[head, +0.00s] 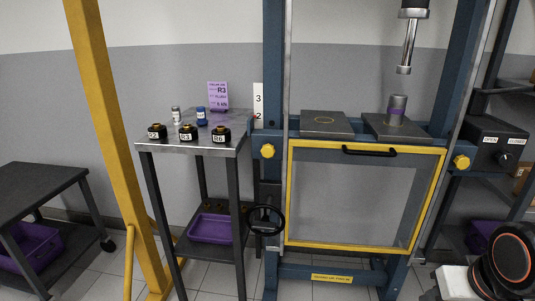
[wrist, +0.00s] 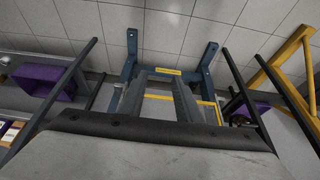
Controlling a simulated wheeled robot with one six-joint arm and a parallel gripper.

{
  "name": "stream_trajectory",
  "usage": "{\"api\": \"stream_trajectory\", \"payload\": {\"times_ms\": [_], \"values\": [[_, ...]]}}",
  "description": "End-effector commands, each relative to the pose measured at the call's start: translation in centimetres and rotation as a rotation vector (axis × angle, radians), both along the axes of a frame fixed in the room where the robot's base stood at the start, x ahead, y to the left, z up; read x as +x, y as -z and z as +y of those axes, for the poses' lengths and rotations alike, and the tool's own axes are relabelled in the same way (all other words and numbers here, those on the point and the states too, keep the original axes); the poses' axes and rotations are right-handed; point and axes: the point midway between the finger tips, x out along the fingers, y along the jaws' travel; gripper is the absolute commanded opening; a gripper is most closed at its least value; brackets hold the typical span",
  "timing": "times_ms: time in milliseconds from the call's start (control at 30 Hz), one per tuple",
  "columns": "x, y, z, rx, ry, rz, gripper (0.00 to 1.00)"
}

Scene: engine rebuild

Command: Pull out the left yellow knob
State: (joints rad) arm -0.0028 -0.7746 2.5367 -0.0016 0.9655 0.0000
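The left yellow knob (head: 267,151) sits on the blue press frame, just outside the guard's upper left corner. A matching right yellow knob (head: 461,162) is on the other upright. The yellow-framed clear guard (head: 365,246) stands between them, with a black handle (head: 370,151) at its top. My gripper (wrist: 160,84) shows only in the wrist view, as two grey fingers apart with nothing visible between them. It points down toward the press base and floor, away from the left knob. I cannot make out that knob in the wrist view.
A side table (head: 190,146) with black labelled parts and small bottles stands left of the press, close to the left knob. A black handwheel (head: 265,220) is below the knob. A yellow post (head: 110,120) rises further left. A control box (head: 492,142) is at right.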

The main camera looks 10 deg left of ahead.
Motion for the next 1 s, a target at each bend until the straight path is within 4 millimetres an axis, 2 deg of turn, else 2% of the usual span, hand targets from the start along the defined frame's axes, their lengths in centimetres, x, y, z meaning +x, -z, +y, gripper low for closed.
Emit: {"api": "stream_trajectory", "payload": {"times_ms": [467,567,633,767,1000], "values": [[0.0,0.0,0.0,0.0,0.0,0.0,0.31],[0.0,0.0,0.0,-0.003,-0.004,0.002,0.5],[0.1,0.1,0.0,-0.019,-0.024,0.01,0.51],[0.7,0.3,-0.4,-0.107,-0.118,0.046,0.51],[3.3,0.3,-1.3,-0.388,-0.412,0.136,0.51]]}}
